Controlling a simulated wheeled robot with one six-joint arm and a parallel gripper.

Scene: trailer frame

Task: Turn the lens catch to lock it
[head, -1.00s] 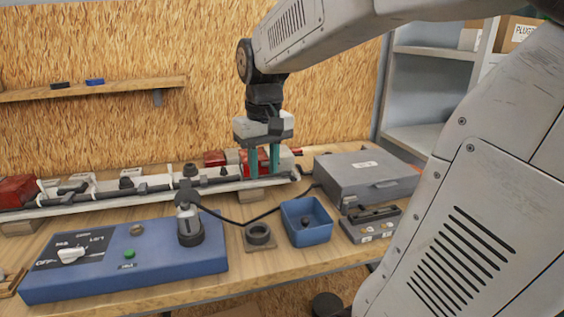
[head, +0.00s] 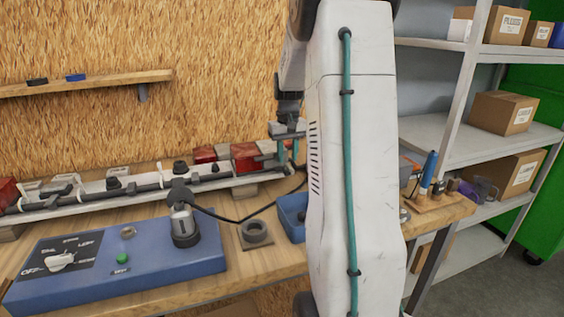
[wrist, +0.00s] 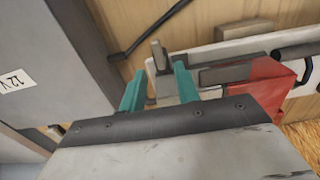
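A red lens (head: 246,155) sits at the right end of the white trailer bar; it also shows in the wrist view (wrist: 262,90). Beside it in the wrist view is a grey catch-like piece with an upright tab (wrist: 158,56). My gripper (head: 288,152) is at the bar's right end, just right of the lens. In the wrist view its two teal fingers (wrist: 158,82) are spread apart, and the grey tab shows in the gap between them. I see clearance beside the tab; contact is not clear. In the head view my arm hides part of this end.
A blue control box (head: 120,262) with a white knob and a plug stands in front. A blue bin (head: 292,216) is partly behind my arm. A grey case (wrist: 45,70) lies left in the wrist view. A black cable (head: 240,217) crosses the bench. Shelves (head: 500,135) stand at right.

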